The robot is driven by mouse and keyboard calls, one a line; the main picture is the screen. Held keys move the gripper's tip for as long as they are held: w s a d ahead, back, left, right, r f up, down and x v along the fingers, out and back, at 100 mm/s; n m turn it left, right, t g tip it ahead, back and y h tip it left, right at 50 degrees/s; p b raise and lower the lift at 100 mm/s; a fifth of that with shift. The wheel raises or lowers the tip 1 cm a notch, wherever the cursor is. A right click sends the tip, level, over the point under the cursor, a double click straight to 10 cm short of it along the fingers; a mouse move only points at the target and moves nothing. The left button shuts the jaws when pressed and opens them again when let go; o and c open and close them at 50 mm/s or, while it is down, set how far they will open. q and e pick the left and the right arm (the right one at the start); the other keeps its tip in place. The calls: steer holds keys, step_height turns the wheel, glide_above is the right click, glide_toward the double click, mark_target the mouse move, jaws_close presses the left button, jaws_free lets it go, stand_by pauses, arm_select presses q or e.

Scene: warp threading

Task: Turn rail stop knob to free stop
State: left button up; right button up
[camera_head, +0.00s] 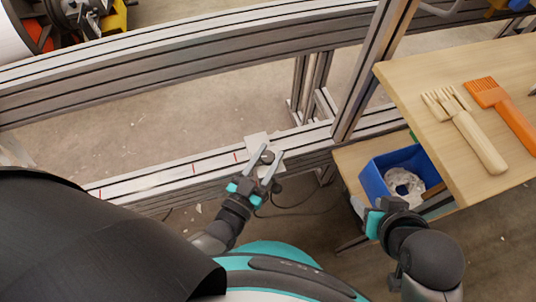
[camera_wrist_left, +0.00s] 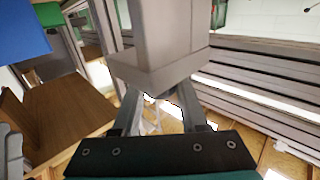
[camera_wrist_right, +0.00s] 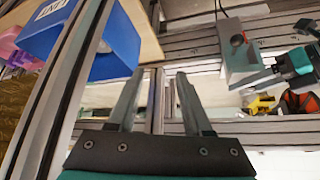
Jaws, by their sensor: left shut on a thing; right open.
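The rail stop (camera_head: 257,142) is a pale grey plate on the lower aluminium rail, with a dark round knob (camera_head: 267,157). My left gripper (camera_head: 264,164) is at the stop, its two fingers on either side of the knob, shut on it. In the left wrist view the stop's grey block (camera_wrist_left: 165,45) fills the space beyond the fingers and the knob is hidden. The right wrist view also shows the stop (camera_wrist_right: 240,62) beside my left gripper. My right gripper (camera_wrist_right: 157,90) is open and empty, below the wooden table's left edge in the head view.
The lower rail (camera_head: 150,182) has several red marks. A wooden table (camera_head: 440,75) with a light fork-like tool (camera_head: 470,130) and an orange brush (camera_head: 505,110) is at the right. A blue bin (camera_head: 373,182) stands below it. Upright posts rise right of the stop.

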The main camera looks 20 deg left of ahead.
arm_select(q)
jaws_close()
steer(key=shift+n+y+p, duration=0.45)
steer(key=shift+n+y, duration=0.05)
steer(key=shift+y, duration=0.3)
steer(key=shift+n+y, duration=0.4)
steer(key=shift+y, duration=0.2)
arm_select(e)
steer(key=shift+s+d+g+h, duration=0.4)
steer(key=shift+s+d+g, duration=0.5)
steer(key=shift+s+d, duration=0.15)
arm_select(q)
steer(key=o, duration=0.8)
jaws_free()
